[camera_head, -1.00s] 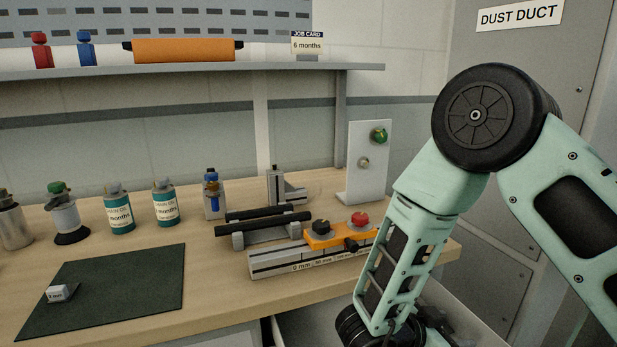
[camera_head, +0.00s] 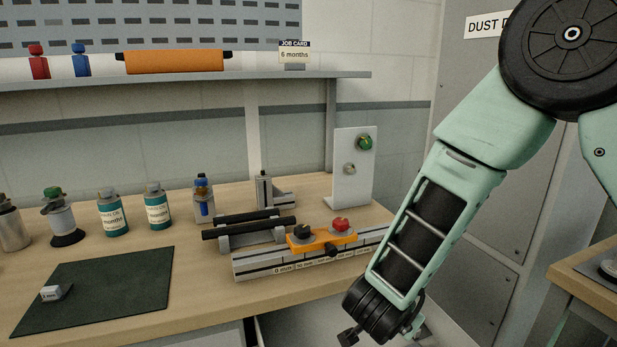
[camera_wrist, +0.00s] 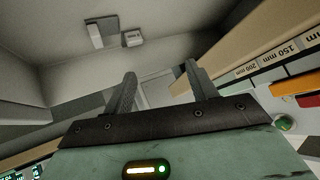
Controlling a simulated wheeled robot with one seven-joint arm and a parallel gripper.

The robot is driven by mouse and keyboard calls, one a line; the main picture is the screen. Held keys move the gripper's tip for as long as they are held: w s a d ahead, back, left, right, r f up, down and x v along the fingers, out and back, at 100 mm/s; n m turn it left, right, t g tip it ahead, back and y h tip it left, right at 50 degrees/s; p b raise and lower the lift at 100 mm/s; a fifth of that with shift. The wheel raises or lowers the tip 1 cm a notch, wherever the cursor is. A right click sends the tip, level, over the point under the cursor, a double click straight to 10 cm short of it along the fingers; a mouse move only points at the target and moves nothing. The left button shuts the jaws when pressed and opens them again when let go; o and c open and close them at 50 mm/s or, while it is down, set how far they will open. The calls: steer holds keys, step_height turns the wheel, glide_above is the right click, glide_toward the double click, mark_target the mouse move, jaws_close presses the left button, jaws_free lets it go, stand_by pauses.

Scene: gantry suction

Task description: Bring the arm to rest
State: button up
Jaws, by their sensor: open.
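My arm (camera_head: 437,220) is bent and hangs down at the right of the head view, in front of the bench's right end. Its wrist sits low, beside the front edge of the bench. In the wrist view my gripper (camera_wrist: 160,92) shows two grey fingers apart with nothing between them. In the head view the fingertips are not clear.
The wooden bench (camera_head: 200,292) carries an orange slide (camera_head: 318,241) on a scale rail, bottles (camera_head: 158,206), a dark mat (camera_head: 110,290) and a white panel (camera_head: 352,180). An open drawer (camera_head: 290,325) lies below. Another table (camera_head: 590,277) stands at right. A grey cabinet stands behind my arm.

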steer(key=s+a+r+n+g+y+p, duration=0.3)
steer(key=s+a+r+n+y+p, duration=0.1)
steer(key=s+a+r+n+y, duration=0.7)
steer(key=s+d+r+n+g+h+p, duration=0.1)
steer(key=s+d+r+n+g+h, duration=0.1)
steer(key=s, duration=0.5)
steer(key=s+d+r+n+g+h+p, duration=0.1)
steer(key=s+d+r+n+g+h, duration=0.2)
steer(key=s+d, duration=0.3)
steer(key=shift+s+d+r+n+h, duration=0.2)
steer(key=shift+s+r+n+h, duration=0.1)
steer(key=shift+s+r+n, duration=0.5)
steer(key=shift+s+f, duration=0.15)
